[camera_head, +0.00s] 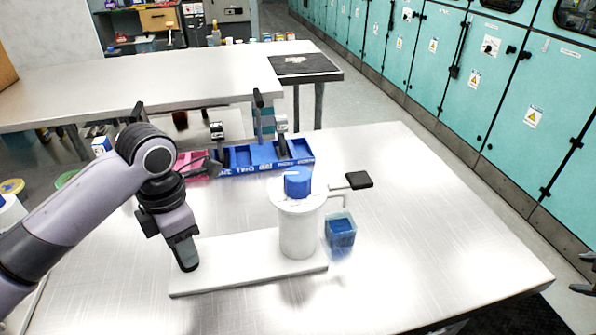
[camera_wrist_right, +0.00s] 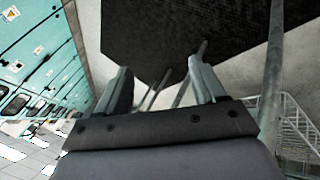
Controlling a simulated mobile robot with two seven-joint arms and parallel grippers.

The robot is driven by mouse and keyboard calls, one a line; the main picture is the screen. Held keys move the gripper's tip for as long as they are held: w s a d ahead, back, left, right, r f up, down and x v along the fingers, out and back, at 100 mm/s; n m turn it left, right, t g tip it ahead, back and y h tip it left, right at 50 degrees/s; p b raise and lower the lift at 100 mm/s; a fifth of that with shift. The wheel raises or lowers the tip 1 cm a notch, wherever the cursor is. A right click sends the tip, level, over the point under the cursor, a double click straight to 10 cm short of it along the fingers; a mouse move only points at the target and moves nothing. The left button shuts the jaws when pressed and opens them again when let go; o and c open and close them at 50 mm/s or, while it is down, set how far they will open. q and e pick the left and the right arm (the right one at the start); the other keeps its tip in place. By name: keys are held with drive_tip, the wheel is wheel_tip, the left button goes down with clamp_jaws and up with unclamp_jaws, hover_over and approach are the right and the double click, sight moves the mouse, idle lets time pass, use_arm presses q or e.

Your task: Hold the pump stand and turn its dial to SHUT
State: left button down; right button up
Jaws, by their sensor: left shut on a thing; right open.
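The white pump stand (camera_head: 240,262) lies on the steel table, a flat base plate with an upright white cylinder near its right end. A blue dial (camera_head: 297,184) with a pale mark on its top, pointing roughly left, sits on the cylinder. The lettering around the dial is too small to read. My left gripper (camera_head: 186,258) is shut on the left end of the base plate. My right gripper is open and empty in the right wrist view (camera_wrist_right: 160,75). Its dark fingers also show at the right edge of the head view, away from the stand.
A clear blue container (camera_head: 341,231) stands right of the cylinder, by its spout. A black flat object (camera_head: 359,180) lies behind it. A blue compartment bin (camera_head: 262,157) and a pink item (camera_head: 196,166) are at the back. The table's right side is clear.

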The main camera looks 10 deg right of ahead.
drive_tip(key=w+d+r+m+t+h, duration=0.2)
drive_tip(key=w+d+r+h, duration=0.2)
drive_tip(key=d+r, duration=0.5)
drive_tip(key=w+a+r+t, duration=0.2)
drive_tip(key=w+r, duration=0.1)
drive_tip(key=w, duration=0.4)
drive_tip(key=w+a+r+n+t+y, duration=0.1)
drive_tip(key=w+a+r+n+y, duration=0.1)
drive_tip(key=w+a+n+y, duration=0.65)
drive_tip(key=w+a+r+m+y, duration=0.15)
drive_tip(key=w+a, duration=0.35)
drive_tip(key=a, duration=0.9)
drive_tip(key=w+a+r+n+t+y, duration=0.1)
drive_tip(key=w+a+r+n+y, duration=0.25)
drive_tip(key=w+a, duration=0.6)
drive_tip(key=s+a+r+n+g+y, duration=0.1)
drive_tip(key=a+r+n+g+y, duration=0.2)
drive_tip(key=a, duration=0.6)
drive_tip(key=s+a+r+n+g+y, duration=0.1)
drive_tip(key=a+r+n+g+y, duration=0.15)
drive_tip(key=a+n, duration=0.5)
drive_tip(key=n+g+h, duration=0.7)
drive_tip(key=n+h, duration=0.6)
drive_tip(key=n, duration=0.5)
approach(298, 173)
wheel_tip(298, 173, down, 10)
drive_tip(key=shift+w+d+f, duration=0.1)
drive_tip(key=shift+w+d, duration=0.05)
